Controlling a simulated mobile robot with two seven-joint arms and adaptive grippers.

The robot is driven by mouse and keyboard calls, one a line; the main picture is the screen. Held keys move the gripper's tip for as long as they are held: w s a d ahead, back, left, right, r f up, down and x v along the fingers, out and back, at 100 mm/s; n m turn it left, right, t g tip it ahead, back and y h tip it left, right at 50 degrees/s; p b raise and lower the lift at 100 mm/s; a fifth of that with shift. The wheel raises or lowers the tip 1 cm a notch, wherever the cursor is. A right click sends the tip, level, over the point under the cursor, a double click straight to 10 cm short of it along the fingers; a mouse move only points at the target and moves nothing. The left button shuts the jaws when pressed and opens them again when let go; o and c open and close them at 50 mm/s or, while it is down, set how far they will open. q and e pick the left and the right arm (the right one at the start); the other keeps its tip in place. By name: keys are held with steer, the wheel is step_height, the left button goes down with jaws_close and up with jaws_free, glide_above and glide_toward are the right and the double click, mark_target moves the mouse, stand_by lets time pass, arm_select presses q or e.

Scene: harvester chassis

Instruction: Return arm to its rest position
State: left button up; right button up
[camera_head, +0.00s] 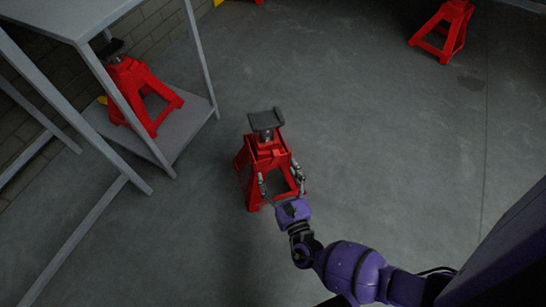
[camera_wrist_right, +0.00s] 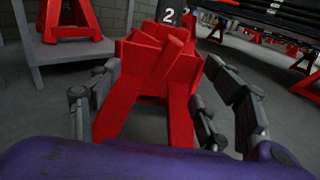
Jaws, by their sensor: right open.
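My right gripper (camera_head: 283,180) is open, with its fingers on either side of a red jack stand (camera_head: 246,168) that stands upright on the floor. The stand has a dark saddle (camera_head: 266,121) on top. In the right wrist view the same jack stand (camera_wrist_right: 182,80) fills the space between the spread fingers of the right gripper (camera_wrist_right: 165,100). I cannot tell whether the fingers touch it. My right arm reaches in from the lower right of the head view. My left gripper is not in view.
A grey metal shelf unit (camera_head: 190,130) stands at the left, with another red jack stand (camera_head: 148,95) on its lower shelf. A further red stand (camera_head: 443,30) is on the floor at the upper right. The floor between is clear. In the wrist view a dark machine frame (camera_wrist_right: 275,18) shows at the upper right.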

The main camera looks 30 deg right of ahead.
steer(key=shift+s+a, duration=0.1)
steer(key=shift+s, duration=0.7)
